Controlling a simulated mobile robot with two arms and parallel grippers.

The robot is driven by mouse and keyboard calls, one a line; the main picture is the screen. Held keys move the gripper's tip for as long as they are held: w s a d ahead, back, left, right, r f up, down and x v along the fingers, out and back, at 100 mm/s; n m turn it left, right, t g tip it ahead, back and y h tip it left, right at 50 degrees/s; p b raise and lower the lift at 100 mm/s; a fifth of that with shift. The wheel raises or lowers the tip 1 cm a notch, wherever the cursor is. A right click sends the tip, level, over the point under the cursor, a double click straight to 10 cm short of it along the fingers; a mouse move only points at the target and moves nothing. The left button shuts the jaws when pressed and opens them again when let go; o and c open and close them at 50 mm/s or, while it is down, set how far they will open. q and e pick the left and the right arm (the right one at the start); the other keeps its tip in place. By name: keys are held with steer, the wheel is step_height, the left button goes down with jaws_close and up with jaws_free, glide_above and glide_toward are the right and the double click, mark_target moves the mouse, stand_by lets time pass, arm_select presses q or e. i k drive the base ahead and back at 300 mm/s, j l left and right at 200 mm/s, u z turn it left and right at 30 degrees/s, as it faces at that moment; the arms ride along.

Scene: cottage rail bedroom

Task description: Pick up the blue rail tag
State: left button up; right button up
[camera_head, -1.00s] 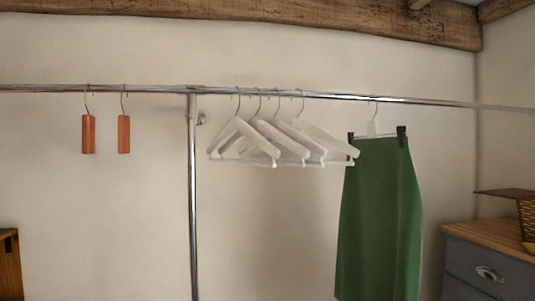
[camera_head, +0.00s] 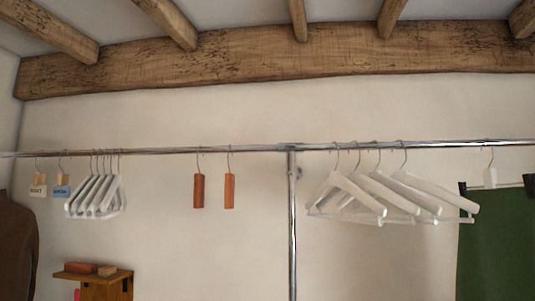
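A blue rail tag (camera_head: 61,191) with a light wooden upper part and dark lettering hangs by a hook from the metal rail, at the left of the head view. A white or cream tag (camera_head: 38,190) of the same kind hangs just left of it. Several white hangers (camera_head: 96,195) hang close on its right. Neither of my grippers shows in this view.
The chrome rail (camera_head: 250,150) crosses the view, with a post (camera_head: 292,230) in the middle. Two reddish wood blocks (camera_head: 199,190) hang centrally. More white hangers (camera_head: 375,197) and a green skirt (camera_head: 490,245) hang right. A brown garment (camera_head: 17,250) is far left, a wooden shelf (camera_head: 93,277) below.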

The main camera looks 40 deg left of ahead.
mark_target(62, 189)
steer(key=u, duration=2.5)
